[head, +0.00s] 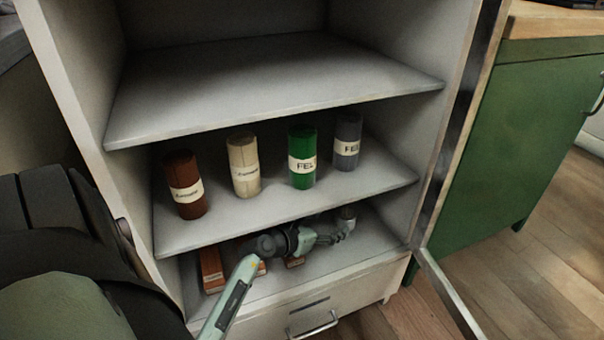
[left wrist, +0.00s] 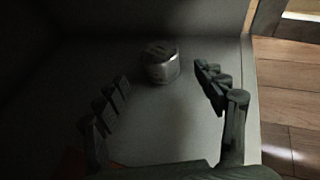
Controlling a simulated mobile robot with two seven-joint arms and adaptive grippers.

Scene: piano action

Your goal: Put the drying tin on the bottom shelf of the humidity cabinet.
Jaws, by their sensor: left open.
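A small pale metal tin, which I take for the drying tin (head: 348,212), stands upright on the bottom shelf (head: 378,243) of the white humidity cabinet (head: 62,75), toward the right. In the left wrist view the silvery tin (left wrist: 160,66) stands on the grey shelf ahead of my fingers. My left gripper (head: 334,233) reaches into the bottom compartment. Its fingers (left wrist: 163,83) are spread on either side, with a gap to the tin. My right gripper is not in view.
The middle shelf (head: 265,215) bears several labelled cylinders. The top shelf (head: 270,85) looks empty. The cabinet door (head: 450,290) stands open at right, near a green cabinet (head: 510,140).

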